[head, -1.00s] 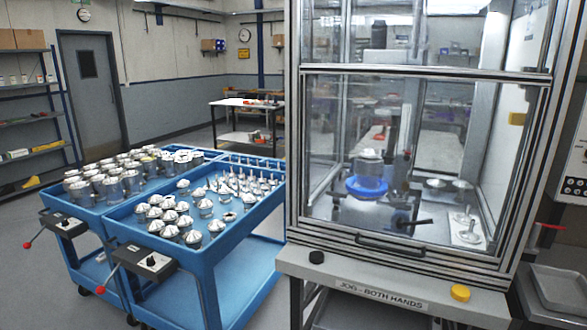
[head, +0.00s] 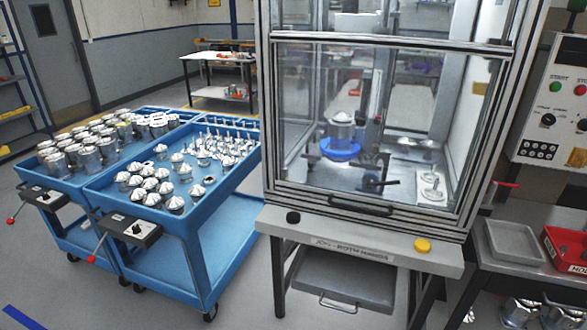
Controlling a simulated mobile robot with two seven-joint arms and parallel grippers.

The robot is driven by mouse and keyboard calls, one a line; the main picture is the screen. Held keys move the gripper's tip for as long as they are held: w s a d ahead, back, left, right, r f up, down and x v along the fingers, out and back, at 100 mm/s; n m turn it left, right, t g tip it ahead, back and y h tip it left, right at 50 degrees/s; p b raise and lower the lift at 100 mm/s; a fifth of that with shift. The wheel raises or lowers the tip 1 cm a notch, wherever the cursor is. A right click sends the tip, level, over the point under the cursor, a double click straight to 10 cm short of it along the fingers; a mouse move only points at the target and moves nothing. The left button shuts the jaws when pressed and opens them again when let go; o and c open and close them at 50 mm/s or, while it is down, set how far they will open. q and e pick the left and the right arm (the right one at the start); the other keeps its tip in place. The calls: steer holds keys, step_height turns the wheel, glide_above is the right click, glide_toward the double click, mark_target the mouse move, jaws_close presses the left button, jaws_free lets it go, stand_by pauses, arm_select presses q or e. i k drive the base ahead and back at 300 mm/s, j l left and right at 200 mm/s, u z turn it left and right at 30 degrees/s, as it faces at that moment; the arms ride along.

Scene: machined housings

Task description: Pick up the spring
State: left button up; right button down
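I cannot make out a spring in the head view. Small upright metal parts (head: 226,140) stand at the back of the right blue cart, too small to identify. A red bin (head: 566,250) at the right edge is cut off by the frame, and its contents are not clear. Neither of my grippers is in the head view.
Two blue carts (head: 228,185) hold machined housings (head: 145,185) at the left. A glazed press enclosure (head: 365,130) stands in the centre on a grey bench (head: 385,240). A grey tray (head: 515,241) lies right of it. Floor in front of the carts is clear.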

mark_target(563, 252)
steer(key=z, duration=1.8)
steer(key=i+l+u, duration=0.1)
steer(key=u, duration=0.3)
steer(key=i+l+u, duration=0.15)
steer(key=u, duration=0.25)
steer(key=i+l+u, duration=0.2)
steer(key=u, duration=0.15)
